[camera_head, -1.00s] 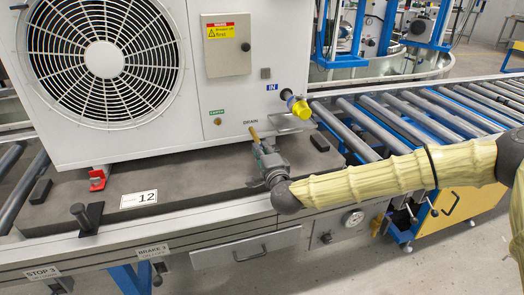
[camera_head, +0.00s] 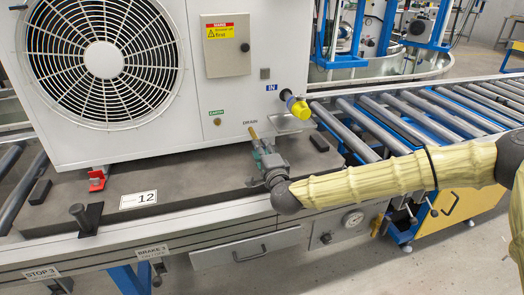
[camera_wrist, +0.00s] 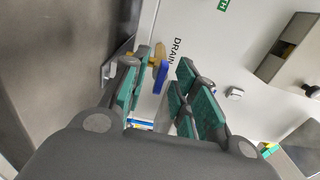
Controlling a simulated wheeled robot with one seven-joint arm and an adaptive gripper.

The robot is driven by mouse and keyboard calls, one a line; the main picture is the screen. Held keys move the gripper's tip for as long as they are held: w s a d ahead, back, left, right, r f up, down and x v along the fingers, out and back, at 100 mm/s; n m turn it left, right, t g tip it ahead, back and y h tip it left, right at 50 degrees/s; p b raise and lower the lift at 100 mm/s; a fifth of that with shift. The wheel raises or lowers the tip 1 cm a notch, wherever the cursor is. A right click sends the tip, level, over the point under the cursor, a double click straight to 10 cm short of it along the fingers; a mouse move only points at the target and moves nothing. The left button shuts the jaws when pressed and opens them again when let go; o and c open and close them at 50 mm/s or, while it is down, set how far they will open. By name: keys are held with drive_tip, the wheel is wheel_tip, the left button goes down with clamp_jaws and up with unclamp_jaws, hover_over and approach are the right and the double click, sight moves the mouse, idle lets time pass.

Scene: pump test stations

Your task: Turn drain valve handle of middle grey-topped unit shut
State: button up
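The white unit (camera_head: 225,100) stands on a grey pallet, and its top is out of view. Its brass drain valve (camera_head: 252,132) sticks out low on the front, below the word DRAIN. In the wrist view the brass valve body (camera_wrist: 158,52) and its blue handle (camera_wrist: 160,77) show ahead of my gripper (camera_wrist: 163,92). The green-padded fingers are apart, with the blue handle between their tips in that picture. I cannot tell whether either finger touches it. In the head view my gripper (camera_head: 258,149) is at the valve and hides the handle.
The grey pallet (camera_head: 200,177) carries a label with 12. A roller conveyor (camera_head: 400,120) runs to the right.

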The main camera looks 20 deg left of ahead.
drive_tip(key=shift+s, duration=0.15)
drive_tip(key=v, duration=1.1)
drive_tip(key=shift+s+d, duration=0.2)
drive_tip(key=shift+d, duration=0.15)
